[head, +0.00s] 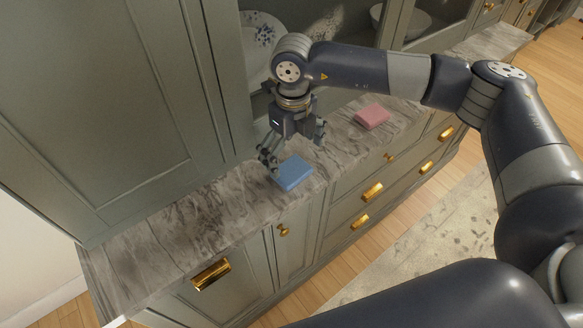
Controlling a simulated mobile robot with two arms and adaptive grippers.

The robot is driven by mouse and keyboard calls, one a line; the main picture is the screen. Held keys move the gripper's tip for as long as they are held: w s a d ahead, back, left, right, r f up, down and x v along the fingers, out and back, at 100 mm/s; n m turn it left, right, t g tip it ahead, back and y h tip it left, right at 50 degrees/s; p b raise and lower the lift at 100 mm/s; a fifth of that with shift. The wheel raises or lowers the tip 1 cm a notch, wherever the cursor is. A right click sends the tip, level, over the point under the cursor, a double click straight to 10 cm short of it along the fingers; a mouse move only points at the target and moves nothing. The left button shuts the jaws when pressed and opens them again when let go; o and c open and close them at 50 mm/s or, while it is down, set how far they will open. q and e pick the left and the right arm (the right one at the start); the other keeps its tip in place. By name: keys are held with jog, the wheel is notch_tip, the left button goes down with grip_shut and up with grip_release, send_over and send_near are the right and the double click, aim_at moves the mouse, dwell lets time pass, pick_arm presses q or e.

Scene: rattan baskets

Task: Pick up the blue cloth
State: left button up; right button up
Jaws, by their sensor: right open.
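The blue cloth (294,173) is a folded, flat block lying on the grey marbled countertop (185,228), near its front edge. My right gripper (293,150) reaches in from the right and points down just behind the cloth. Its fingers are spread open, one finger close to the cloth's back left corner. The picture does not show clearly whether that finger touches the cloth. Nothing shows between the fingers. My left gripper is not in view.
A pink folded cloth (372,116) lies farther right on the counter. A tall green cabinet (120,100) stands at the left along the counter's back. Behind my gripper, an open cabinet holds a patterned plate (262,38) and a bowl (408,22). The counter's left part is clear.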

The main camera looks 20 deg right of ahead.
aim_at(292, 170)
jog(key=f+p, duration=0.2)
jog(key=f, duration=0.3)
jog(key=shift+w+f+p, duration=0.15)
jog(key=shift+w+p, duration=0.1)
jog(key=shift+p, duration=0.15)
jog(key=shift+f, duration=0.25)
jog(key=c, duration=1)
